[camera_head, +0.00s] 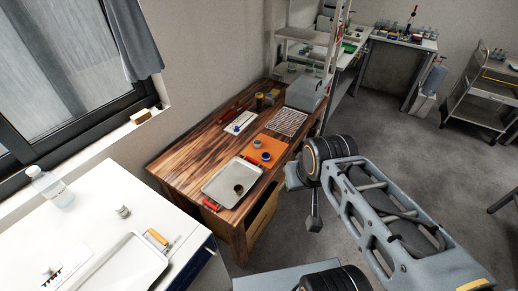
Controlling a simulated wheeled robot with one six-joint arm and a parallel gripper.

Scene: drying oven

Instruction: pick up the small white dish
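I cannot clearly pick out a small white dish. Two small round items, one (257,143) and another (266,156), sit on an orange mat (273,144) on the wooden table; both look dark-rimmed and are too small to identify. A small dark round container (238,189) sits in a metal tray (223,180) with red handles. What looks like my gripper (314,219) hangs from my arm, right of the wooden table and apart from it. Its fingers are too small and turned away to show whether they are open or shut.
The wooden table (178,170) also bears a wire rack (288,121), a white sheet (240,124) and a grey box (303,95). A white counter (115,190) at left holds a clear bottle (52,189) and a white tray (125,265).

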